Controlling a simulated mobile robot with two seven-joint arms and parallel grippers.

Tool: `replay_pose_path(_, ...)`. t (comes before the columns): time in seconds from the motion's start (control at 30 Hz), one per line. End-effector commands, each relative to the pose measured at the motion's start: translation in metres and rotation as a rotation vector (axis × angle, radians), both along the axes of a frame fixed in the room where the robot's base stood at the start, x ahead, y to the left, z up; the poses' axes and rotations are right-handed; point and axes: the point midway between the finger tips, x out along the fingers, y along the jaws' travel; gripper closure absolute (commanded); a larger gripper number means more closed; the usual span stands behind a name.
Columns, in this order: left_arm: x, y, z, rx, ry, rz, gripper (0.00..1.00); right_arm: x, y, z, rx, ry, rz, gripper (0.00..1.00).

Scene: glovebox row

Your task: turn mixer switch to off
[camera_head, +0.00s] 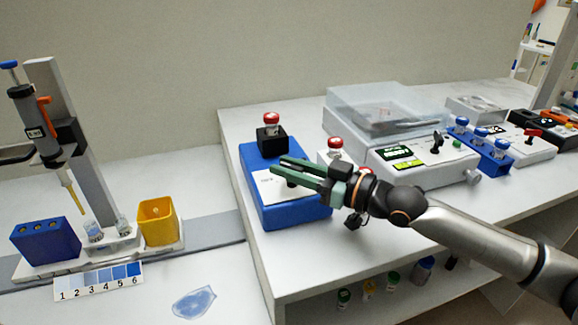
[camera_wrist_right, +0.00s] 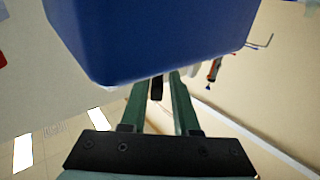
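The mixer is a blue box (camera_head: 258,155) with a white front panel (camera_head: 266,186) and a black top holder (camera_head: 271,138) with a red-capped vial in it. It also shows as a large blue body in the right wrist view (camera_wrist_right: 150,35). My right gripper (camera_head: 276,164) has green fingers and reaches in from the right, over the mixer's front panel. In the right wrist view its fingers (camera_wrist_right: 158,78) are apart, with the black mixer switch (camera_wrist_right: 156,88) showing in the gap. Contact cannot be told. The switch's setting is unclear, as the fingers partly cover it. My left gripper is not in view.
Right of the mixer stand a red-capped vial (camera_head: 335,145), a white device with a clear lid (camera_head: 385,108) and a blue rack (camera_head: 487,155). Left are a pipette stand (camera_head: 70,130), a yellow cup (camera_head: 157,224) and a blue block (camera_head: 45,241). Small bottles stand on the shelf below.

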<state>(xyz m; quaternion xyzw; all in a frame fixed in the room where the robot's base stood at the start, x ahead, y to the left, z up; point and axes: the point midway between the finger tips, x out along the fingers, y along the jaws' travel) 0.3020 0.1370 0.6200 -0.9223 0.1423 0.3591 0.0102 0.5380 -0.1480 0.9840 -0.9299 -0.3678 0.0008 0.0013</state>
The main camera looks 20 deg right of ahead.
Motion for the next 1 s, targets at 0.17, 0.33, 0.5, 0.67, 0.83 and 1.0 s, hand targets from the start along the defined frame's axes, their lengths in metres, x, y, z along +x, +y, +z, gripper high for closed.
replay_pose_path(0.17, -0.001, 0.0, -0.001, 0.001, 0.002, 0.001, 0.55, 0.001, -0.001, 0.0, -0.001, -0.001, -0.003, 0.55)
replay_pose_path(0.33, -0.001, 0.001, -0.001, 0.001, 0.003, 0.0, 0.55, 0.001, -0.002, 0.0, -0.002, -0.003, -0.005, 0.55)
replay_pose_path(0.5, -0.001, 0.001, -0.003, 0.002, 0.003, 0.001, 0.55, -0.003, -0.007, -0.001, -0.004, -0.003, -0.007, 0.55)
replay_pose_path(0.67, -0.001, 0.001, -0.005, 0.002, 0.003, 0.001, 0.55, -0.017, -0.02, -0.001, -0.008, -0.002, -0.007, 0.55)
replay_pose_path(0.83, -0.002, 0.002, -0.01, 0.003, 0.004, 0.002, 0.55, -0.034, -0.036, -0.001, -0.008, -0.003, -0.007, 0.55)
replay_pose_path(1.0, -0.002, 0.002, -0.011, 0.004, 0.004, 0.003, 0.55, -0.05, -0.051, 0.0, -0.008, -0.005, -0.006, 0.55)
